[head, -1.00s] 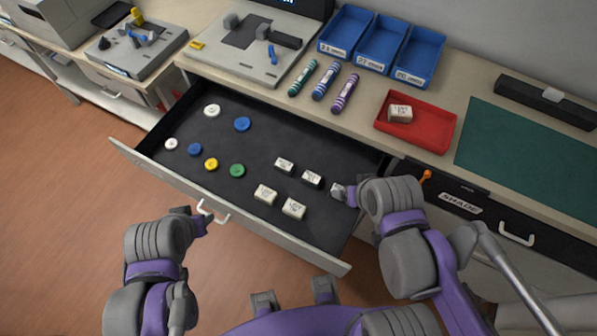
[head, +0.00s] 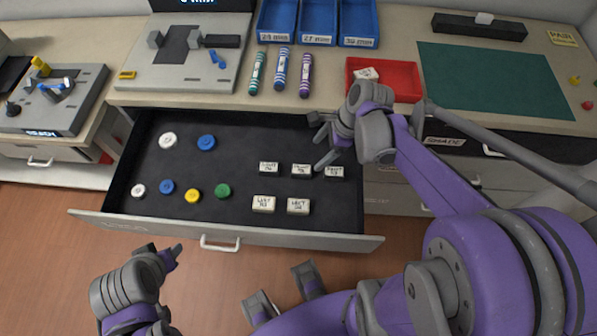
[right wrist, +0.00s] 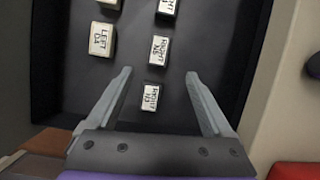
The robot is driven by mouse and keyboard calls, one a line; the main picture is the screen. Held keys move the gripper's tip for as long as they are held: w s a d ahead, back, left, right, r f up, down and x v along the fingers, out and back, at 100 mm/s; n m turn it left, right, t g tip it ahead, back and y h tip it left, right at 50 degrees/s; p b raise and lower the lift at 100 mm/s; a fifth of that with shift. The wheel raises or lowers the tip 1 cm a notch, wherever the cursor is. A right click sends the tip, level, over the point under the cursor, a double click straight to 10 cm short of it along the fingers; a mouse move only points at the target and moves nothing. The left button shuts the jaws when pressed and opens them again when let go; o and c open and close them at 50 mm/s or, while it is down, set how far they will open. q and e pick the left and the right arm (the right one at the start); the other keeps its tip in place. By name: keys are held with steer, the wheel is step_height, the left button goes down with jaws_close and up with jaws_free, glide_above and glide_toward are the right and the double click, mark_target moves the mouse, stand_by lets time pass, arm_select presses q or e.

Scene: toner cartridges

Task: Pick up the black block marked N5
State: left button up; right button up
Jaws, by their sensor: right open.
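Three black blocks with white labelled tops lie in a row in the open drawer: a left one (head: 269,168), a middle one (head: 301,170) and a right one (head: 334,171). The labels are too small to tell surely which is N5. In the right wrist view, the nearest black block (right wrist: 149,97) appears between my fingers, untouched, and another black block (right wrist: 158,50) lies beyond. My right gripper (head: 318,141) is open and empty above the row's right end; it also shows in the wrist view (right wrist: 158,72). My left gripper (head: 174,256) is in front of the drawer, its jaws unclear.
Two cream blocks (head: 263,203) (head: 298,205) lie in front of the black row. Several coloured discs (head: 193,195) lie in the drawer's left half. A red tray (head: 405,94) holding a block stands on the counter behind. The drawer's front wall (head: 270,240) is a raised edge.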

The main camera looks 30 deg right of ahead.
steer(key=m, duration=0.1)
glide_above(302, 169)
steer(key=d, duration=0.3)
steer(key=f, duration=0.3)
steer(key=s+f, duration=0.1)
steer(key=f, duration=0.1)
steer(key=shift+a+f+b, duration=0.2)
steer(key=shift+b, duration=0.2)
steer(key=shift+a+b+x, duration=0.15)
steer(key=shift+x, duration=1.2)
steer(key=shift+a+b+x, duration=0.15)
steer(key=shift+x, duration=1.2)
steer(key=shift+s, duration=0.2)
steer(key=shift+c, duration=0.3)
jaws_close()
steer(key=shift+r, duration=0.15)
